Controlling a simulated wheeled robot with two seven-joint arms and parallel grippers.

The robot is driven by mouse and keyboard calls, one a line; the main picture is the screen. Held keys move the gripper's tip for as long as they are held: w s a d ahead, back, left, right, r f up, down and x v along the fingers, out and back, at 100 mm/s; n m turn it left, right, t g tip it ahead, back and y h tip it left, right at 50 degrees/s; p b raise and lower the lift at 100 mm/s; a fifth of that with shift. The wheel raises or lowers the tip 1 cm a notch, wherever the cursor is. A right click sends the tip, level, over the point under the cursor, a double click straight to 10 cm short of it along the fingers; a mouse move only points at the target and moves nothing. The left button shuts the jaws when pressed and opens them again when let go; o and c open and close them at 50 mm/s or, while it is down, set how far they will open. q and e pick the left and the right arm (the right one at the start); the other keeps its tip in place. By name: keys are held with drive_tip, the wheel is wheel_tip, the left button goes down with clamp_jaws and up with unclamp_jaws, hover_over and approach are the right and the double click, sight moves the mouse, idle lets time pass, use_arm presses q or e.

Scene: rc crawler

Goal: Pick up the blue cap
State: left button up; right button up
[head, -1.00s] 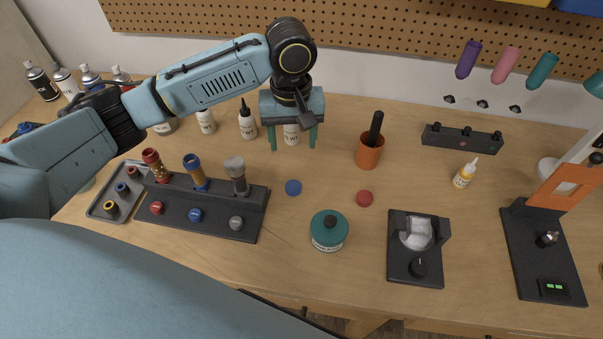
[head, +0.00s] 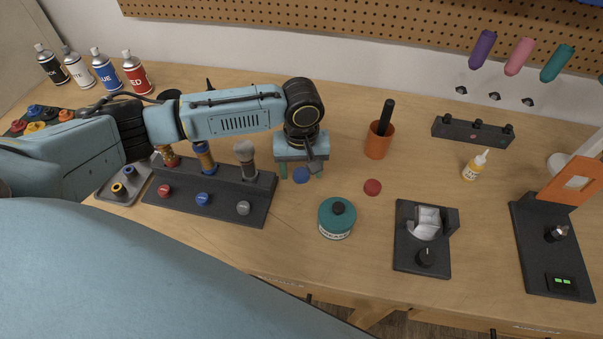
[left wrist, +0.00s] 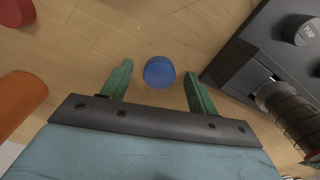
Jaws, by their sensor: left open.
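The blue cap (head: 302,175) is a small round disc on the wooden table, right of the dark shock stand. In the left wrist view the blue cap (left wrist: 159,72) lies between and just beyond the tips of the two green fingers. My left gripper (head: 295,172) is open and points down just over the cap; it also shows in the left wrist view (left wrist: 158,80) with nothing between its fingers. The exact height above the cap is hard to tell. My right gripper is not in view.
A dark stand (head: 225,199) with shocks and caps is close on the left. A red cap (head: 372,187), a teal jar (head: 337,218) and an orange cup (head: 379,140) stand on the right. The table between them is clear.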

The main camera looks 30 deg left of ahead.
use_arm(q)
drive_tip(key=c, duration=1.1)
